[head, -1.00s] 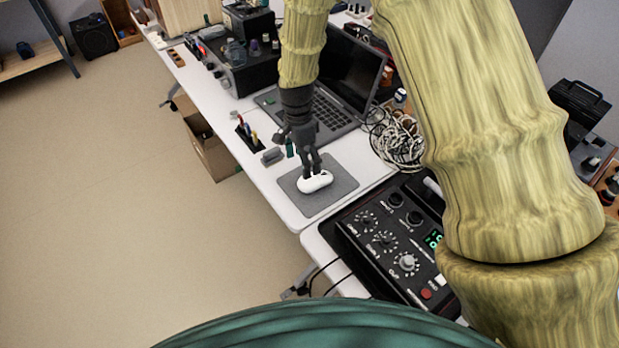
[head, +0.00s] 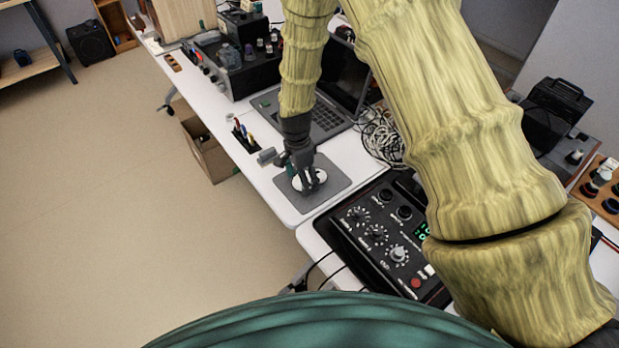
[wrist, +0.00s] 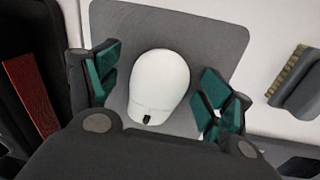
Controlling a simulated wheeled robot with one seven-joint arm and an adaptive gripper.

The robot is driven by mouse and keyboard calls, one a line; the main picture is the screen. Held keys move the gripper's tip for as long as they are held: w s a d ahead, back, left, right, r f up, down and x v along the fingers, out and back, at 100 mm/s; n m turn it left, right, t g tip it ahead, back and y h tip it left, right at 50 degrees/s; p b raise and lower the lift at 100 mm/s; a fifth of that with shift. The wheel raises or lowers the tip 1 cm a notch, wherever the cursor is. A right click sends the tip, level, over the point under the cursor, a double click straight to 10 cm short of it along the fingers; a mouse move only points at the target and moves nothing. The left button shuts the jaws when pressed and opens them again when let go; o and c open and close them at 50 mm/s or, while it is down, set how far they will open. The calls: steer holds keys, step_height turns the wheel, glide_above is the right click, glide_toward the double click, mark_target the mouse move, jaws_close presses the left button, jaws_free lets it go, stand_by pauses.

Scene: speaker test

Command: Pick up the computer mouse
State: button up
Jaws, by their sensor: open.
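The white computer mouse (head: 311,178) lies on a grey mouse pad (head: 333,179) near the front end of the white table. My gripper (head: 305,186) is directly above it and partly covers it in the head view. In the wrist view the mouse (wrist: 159,86) sits between the two green-padded fingers of my gripper (wrist: 158,92). The fingers are open, with a gap to the mouse on each side.
A laptop (head: 328,115) stands behind the pad, with tangled white cables (head: 380,135) to its right. A black control box with knobs (head: 385,235) is close in front, to the right. A grey brush-like item (wrist: 297,85) lies beside the pad.

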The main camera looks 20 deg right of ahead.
steer(key=shift+w+f, duration=0.15)
steer(key=shift+f, duration=0.05)
steer(key=shift+r, duration=0.15)
steer(key=c, duration=1.1)
